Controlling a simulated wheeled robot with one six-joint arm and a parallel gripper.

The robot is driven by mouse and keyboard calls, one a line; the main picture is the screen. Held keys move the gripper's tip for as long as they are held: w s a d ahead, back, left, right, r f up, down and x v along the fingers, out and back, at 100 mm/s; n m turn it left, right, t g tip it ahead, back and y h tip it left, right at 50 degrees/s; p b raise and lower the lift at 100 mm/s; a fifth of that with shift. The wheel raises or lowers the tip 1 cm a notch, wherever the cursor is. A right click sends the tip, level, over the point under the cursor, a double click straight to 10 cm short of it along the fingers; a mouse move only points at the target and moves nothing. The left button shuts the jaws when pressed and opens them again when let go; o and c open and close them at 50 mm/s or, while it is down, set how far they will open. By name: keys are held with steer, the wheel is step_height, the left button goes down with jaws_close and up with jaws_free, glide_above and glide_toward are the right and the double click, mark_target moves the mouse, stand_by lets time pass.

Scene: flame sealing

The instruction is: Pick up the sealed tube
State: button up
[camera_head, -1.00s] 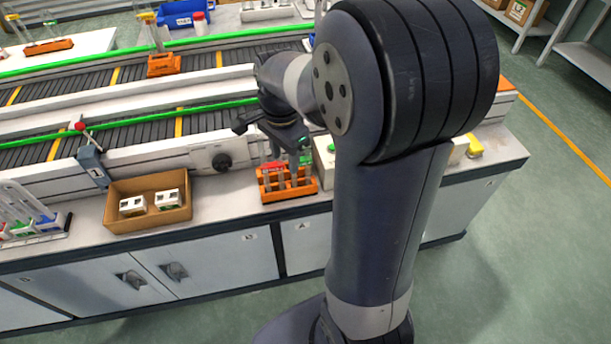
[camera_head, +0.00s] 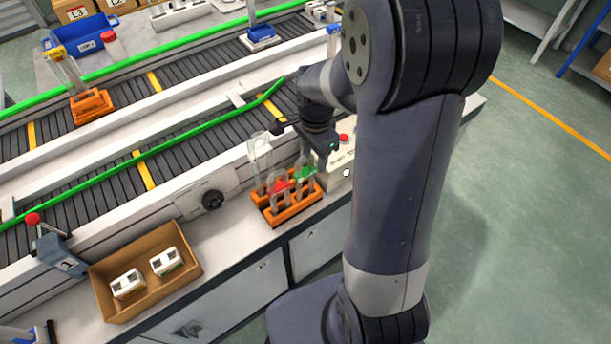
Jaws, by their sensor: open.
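An orange rack (camera_head: 289,212) stands on the near bench and holds clear glass tubes. A tall clear tube (camera_head: 260,155) rises at its left, a tube with red content (camera_head: 280,188) stands in the middle, and one with green content (camera_head: 303,174) is at the right. I cannot tell which of them is sealed. My gripper (camera_head: 322,168) is open, pointing down beside the right end of the rack, close to the green tube. Its fingertips are small and partly hidden, so I cannot tell whether they touch a tube.
A white box with a red button (camera_head: 342,160) stands just right of my gripper. A conveyor (camera_head: 190,105) runs behind the rack, with a green rail and an orange rack (camera_head: 91,108) on it. A cardboard tray (camera_head: 115,308) with white blocks is at the left.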

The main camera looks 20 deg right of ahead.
mark_target(312, 164)
steer(key=shift+w+a+f, duration=0.1)
steer(key=shift+a+f, duration=0.05)
steer(key=shift+f, duration=0.8)
steer(key=shift+a+f, duration=0.15)
steer(key=shift+f, duration=0.75)
steer(key=shift+c, duration=0.4)
jaws_close()
